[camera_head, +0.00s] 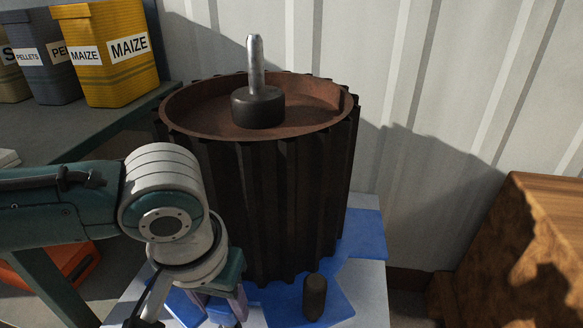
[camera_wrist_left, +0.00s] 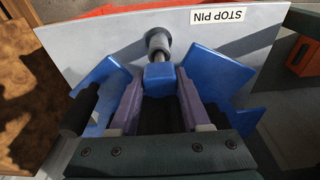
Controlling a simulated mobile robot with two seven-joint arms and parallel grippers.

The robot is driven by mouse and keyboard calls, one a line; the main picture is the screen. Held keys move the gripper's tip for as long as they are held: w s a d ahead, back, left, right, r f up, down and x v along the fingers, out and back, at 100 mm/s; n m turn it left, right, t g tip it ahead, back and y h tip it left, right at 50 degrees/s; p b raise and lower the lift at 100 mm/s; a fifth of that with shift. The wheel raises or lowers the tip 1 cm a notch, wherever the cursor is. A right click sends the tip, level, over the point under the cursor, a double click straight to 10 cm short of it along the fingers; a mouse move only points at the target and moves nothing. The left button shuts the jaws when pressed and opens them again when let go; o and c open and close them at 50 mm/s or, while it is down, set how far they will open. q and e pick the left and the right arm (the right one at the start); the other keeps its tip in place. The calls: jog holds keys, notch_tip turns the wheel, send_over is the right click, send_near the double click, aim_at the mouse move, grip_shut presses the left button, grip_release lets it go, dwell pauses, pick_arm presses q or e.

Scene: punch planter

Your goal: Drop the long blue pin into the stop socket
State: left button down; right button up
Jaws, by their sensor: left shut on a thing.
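My left gripper (camera_head: 222,312) is low at the front of the ribbed drum in the head view. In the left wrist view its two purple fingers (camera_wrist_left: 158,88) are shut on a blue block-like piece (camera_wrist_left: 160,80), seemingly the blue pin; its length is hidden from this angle. A grey round collar with a short metal stem (camera_wrist_left: 158,42) shows just beyond the blue piece, near the upside-down STOP PIN label (camera_wrist_left: 222,18). It looks like the stop socket, but I cannot tell whether the blue piece touches it. My right gripper is not in view.
The dark ribbed drum (camera_head: 255,190), with a metal shaft (camera_head: 256,60), stands on the blue and white base (camera_head: 362,275). A dark upright peg (camera_head: 315,297) stands right of my gripper.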

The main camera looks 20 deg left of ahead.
pick_arm(q)
jog(key=shift+f+b, duration=0.6)
jog(key=shift+f, duration=0.5)
jog(key=shift+c, duration=1.4)
grip_release()
jog(key=r+p, duration=0.2)
jog(key=r, duration=0.1)
jog(key=r+p, duration=0.2)
jog(key=r, duration=0.1)
jog(key=s+r+p, duration=0.1)
jog(key=r+p, duration=0.1)
jog(key=r, duration=0.1)
jog(key=shift+s+d, duration=0.1)
jog(key=shift+d, duration=0.05)
jog(key=shift+s+r, duration=0.1)
jog(key=shift+r, duration=0.3)
